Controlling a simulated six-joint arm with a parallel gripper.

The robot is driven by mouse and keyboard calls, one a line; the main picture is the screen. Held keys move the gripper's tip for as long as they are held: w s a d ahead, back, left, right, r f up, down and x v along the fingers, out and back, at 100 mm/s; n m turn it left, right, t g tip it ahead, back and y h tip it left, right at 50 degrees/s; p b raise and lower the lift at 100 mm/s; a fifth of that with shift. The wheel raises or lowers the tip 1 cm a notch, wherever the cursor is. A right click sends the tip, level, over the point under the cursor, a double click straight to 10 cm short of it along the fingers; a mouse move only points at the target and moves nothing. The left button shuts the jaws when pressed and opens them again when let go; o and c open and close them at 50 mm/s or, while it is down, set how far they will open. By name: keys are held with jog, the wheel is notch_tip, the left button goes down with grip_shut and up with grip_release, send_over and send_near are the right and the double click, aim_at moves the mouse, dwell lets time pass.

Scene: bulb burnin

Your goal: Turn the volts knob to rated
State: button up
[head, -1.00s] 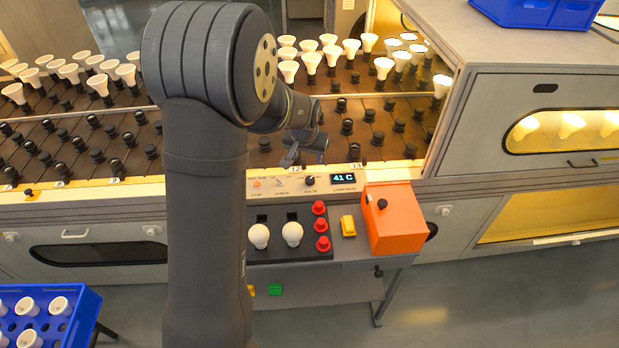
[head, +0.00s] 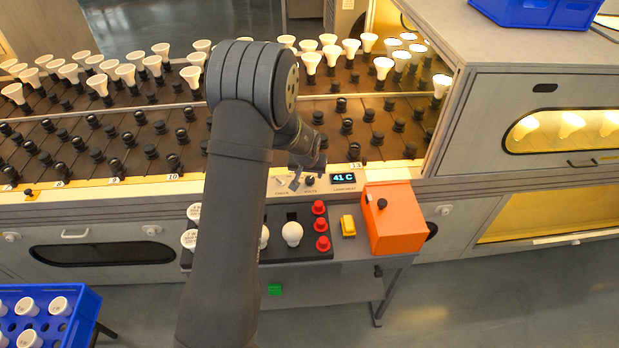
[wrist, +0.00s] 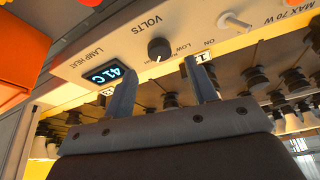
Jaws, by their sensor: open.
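The black VOLTS knob (wrist: 159,49) sits on the pale control panel in the wrist view, with a LOW label beside it and another label partly hidden. A small light mark shows on the knob's edge; which setting it points to is too small to tell. The knob also shows in the head view (head: 310,180). My gripper (wrist: 162,66) is open and empty, its fingers spread to either side of the knob's place in the picture. The knob appears just beyond the tips, with no clear contact.
The lamp heat display (head: 343,178) reads 41 C, right of the knob. A toggle switch (wrist: 237,22) stands on the knob's other side. Below are white bulbs (head: 292,233), red buttons (head: 320,226) and an orange box (head: 393,220). Racks of sockets lie behind the panel.

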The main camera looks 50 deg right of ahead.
aim_at(310, 179)
jog(key=shift+x, duration=2.5)
jog(key=shift+c, duration=0.2)
jog(key=c, duration=0.9)
